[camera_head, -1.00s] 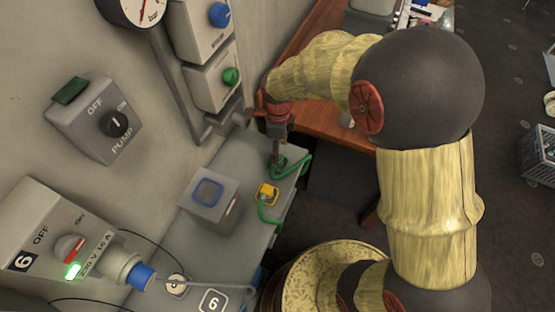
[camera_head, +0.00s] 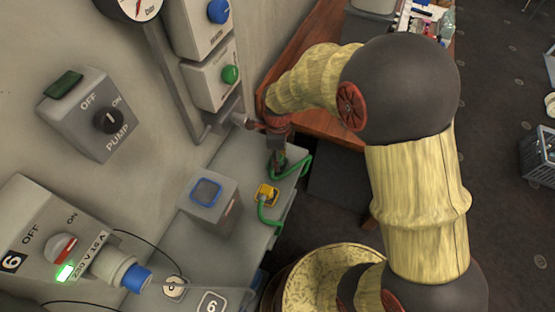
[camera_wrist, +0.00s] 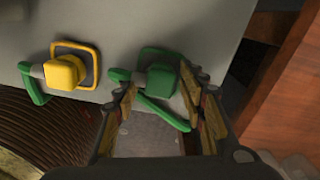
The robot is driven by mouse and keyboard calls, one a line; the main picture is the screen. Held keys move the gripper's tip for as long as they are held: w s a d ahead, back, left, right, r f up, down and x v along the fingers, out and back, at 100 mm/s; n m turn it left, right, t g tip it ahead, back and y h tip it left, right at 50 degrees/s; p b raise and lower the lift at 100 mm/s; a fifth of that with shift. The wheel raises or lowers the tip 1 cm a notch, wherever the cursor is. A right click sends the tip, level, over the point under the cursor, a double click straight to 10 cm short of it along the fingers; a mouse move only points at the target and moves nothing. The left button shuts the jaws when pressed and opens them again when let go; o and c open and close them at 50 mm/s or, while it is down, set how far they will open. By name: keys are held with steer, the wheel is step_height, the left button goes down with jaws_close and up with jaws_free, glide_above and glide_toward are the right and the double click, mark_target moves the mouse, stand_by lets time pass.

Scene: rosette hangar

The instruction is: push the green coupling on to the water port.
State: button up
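The green coupling (camera_wrist: 162,80) sits upright on the grey bench inside a green square frame, with a green hose at its side. In the head view it is mostly hidden by my gripper (camera_head: 278,158). In the wrist view my gripper (camera_wrist: 160,92) is open, its fingertips on either side of the green coupling; I cannot tell whether they touch it. On the wall are a box with a blue round part (camera_head: 218,11) and a box with a green round part (camera_head: 230,74). Their labels are too small to read, so I cannot tell which is the water port.
A yellow coupling (camera_wrist: 64,73) in a yellow frame stands beside the green one. A grey block (camera_head: 207,207) with a blue square frame, a PUMP switch box (camera_head: 86,114) and a blue-ended plug (camera_head: 136,278) are left. A wooden table (camera_head: 325,118) lies behind my arm.

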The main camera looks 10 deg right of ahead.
steer(key=c, duration=0.8)
steer(key=shift+r, duration=0.1)
steer(key=shift+r, duration=0.6)
step_height(320, 180, up, 2)
steer(key=shift+r+p, duration=0.1)
steer(key=shift+p, duration=0.4)
steer(key=s+d+r+p, duration=0.1)
steer(key=s+d+r, duration=0.1)
steer(key=s+r, duration=0.1)
steer(key=s+d+r+p, duration=0.1)
steer(key=s+d+r, duration=0.2)
steer(key=s, duration=0.2)
steer(key=s+d+r+p, duration=0.1)
steer(key=s+d+r, duration=0.1)
steer(key=s+r, duration=0.1)
steer(key=shift+s+d+r, duration=0.15)
steer(key=shift+s+r, duration=0.05)
steer(key=shift+s, duration=0.25)
